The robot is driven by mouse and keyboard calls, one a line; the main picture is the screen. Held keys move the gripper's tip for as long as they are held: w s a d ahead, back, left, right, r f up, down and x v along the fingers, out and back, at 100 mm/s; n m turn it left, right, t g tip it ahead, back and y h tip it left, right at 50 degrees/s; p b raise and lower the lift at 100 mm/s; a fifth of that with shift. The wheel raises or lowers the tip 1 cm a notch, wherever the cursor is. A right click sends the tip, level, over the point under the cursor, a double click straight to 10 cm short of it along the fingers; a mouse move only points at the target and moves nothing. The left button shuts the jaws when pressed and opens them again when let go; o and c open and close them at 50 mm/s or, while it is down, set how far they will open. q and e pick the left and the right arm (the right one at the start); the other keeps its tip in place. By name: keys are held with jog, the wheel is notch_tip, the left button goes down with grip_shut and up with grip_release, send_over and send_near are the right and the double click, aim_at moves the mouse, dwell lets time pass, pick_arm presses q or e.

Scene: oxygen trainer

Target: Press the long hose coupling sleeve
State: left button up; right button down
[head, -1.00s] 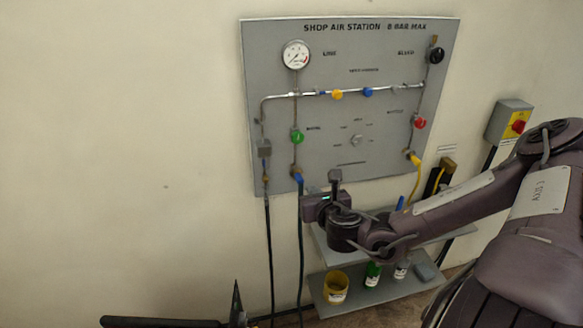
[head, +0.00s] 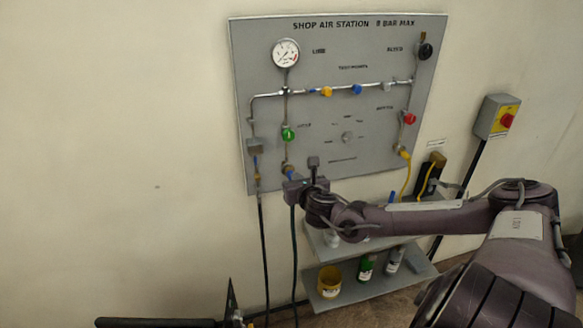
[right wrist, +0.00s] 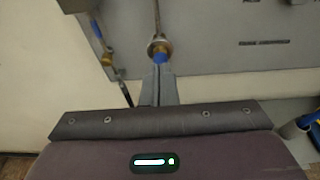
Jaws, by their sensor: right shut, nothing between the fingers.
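A blue coupling sleeve (head: 289,170) sits under a brass fitting at the lower left of the grey air panel (head: 370,165), with a dark hose (head: 295,250) hanging below it. In the right wrist view the blue sleeve (right wrist: 160,57) shows just beyond my fingertips. My right gripper (head: 290,182) is shut and empty, right below the sleeve; its closed fingers (right wrist: 158,72) overlap the sleeve's lower end in the picture, and I cannot tell whether they touch. A dark pointed part, probably of my left gripper (head: 232,300), shows at the bottom edge; its jaws cannot be read.
A second hose (head: 264,250) hangs from a brass coupling (head: 256,168) close to the left. A gauge (head: 286,53), green knob (head: 288,134) and red knob (head: 409,119) stick out of the panel. The left wall is bare.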

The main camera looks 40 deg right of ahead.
aim_at(287, 164)
jog(key=x, duration=0.2)
jog(key=p+x, duration=0.1)
jog(key=x, duration=0.1)
jog(key=r+p+x, duration=0.1)
jog(key=x, duration=0.1)
jog(key=shift+w+d+r, duration=0.1)
jog(key=shift+w, duration=0.1)
